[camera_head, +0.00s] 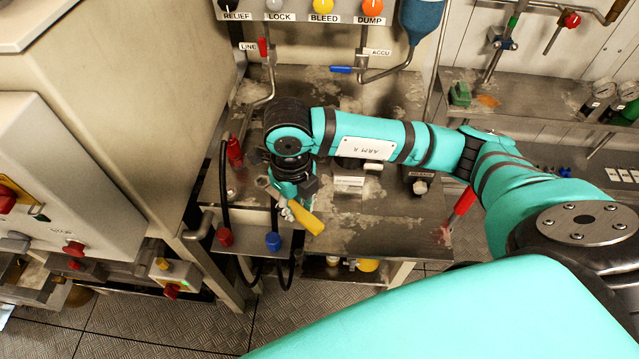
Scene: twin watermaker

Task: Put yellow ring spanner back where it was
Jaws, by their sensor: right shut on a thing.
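The yellow ring spanner (305,217) shows as a yellow piece at the tip of my right gripper (287,212). The gripper is shut on it, above the front left part of the worn metal bench (375,222). I cannot tell whether the spanner touches the bench, and its ring end is hidden. My right arm comes in from the right and bends down at the wrist. My left gripper is not in view.
A red fitting (225,237) and a blue fitting (273,241) with black hoses sit at the bench's front edge, close to the gripper. A red handle (463,201) stands at the right end. A grey cabinet (130,80) bounds the left. Labelled knobs (322,7) are behind.

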